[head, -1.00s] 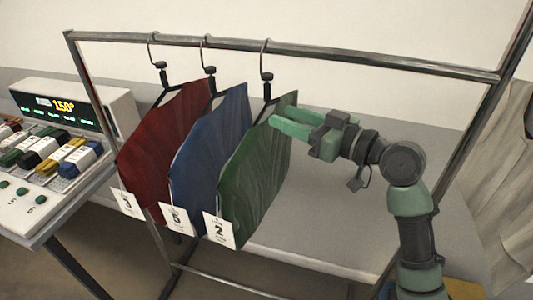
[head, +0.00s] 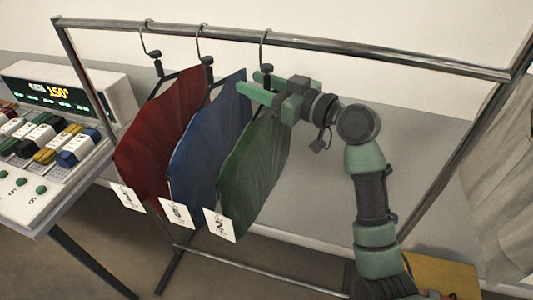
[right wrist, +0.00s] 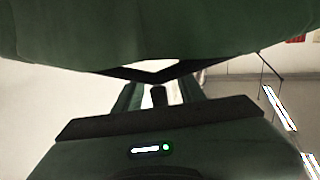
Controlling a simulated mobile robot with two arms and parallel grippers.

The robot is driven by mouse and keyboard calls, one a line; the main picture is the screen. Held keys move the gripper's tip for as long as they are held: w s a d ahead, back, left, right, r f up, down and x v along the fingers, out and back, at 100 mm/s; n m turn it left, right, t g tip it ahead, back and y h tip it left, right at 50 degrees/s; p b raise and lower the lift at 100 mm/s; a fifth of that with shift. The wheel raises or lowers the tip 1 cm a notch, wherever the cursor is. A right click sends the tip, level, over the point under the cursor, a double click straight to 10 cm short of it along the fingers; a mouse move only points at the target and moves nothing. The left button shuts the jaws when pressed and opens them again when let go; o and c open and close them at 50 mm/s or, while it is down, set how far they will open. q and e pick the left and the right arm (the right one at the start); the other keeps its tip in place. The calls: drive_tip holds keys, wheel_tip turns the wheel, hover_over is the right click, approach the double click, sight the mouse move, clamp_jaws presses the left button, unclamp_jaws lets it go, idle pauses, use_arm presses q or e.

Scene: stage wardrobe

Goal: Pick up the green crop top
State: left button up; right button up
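The green crop top (head: 252,175) hangs on a dark hanger at the right end of the row, with a white number tag (head: 219,224) at its lower corner. My right gripper (head: 257,88) is at the top of this hanger, just under its black knob (head: 267,69). In the right wrist view, the green cloth (right wrist: 160,30) fills the top. There the hanger's neck (right wrist: 158,95) stands between the two open green fingers, with light gaps on both sides. My left gripper is not in view.
A blue top (head: 205,145) and a red top (head: 150,145) hang close to the left on the same metal rail (head: 380,58). A control desk with a display (head: 62,92) stands at the far left. A beige garment (head: 500,190) hangs at the right.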

clamp_jaws()
idle(1.5)
